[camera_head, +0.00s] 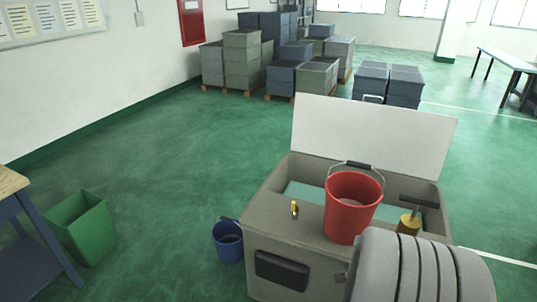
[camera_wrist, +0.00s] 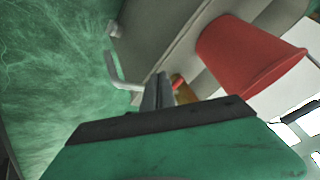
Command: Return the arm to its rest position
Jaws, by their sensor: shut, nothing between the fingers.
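My gripper (camera_wrist: 158,88) shows in the wrist view with its grey fingers together and nothing held between them. It is close to the side of a grey open-topped box, near a pale bent bar (camera_wrist: 122,78). A red bucket (camera_wrist: 245,55) is just beyond the fingers to the upper right. In the head view I cannot make out the gripper's fingers. There the red bucket (camera_head: 352,210) stands upright on the grey box (camera_head: 262,240), whose white lid (camera_head: 372,135) is raised at the back.
A small yellow-topped item (camera_head: 294,209) and a yellow container (camera_head: 409,223) are at the box. A blue bucket (camera_head: 228,241) stands on the floor to its left. A green bin (camera_head: 82,228) is beside a table (camera_head: 12,185). Stacked crates (camera_head: 240,60) stand behind; green floor between is clear.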

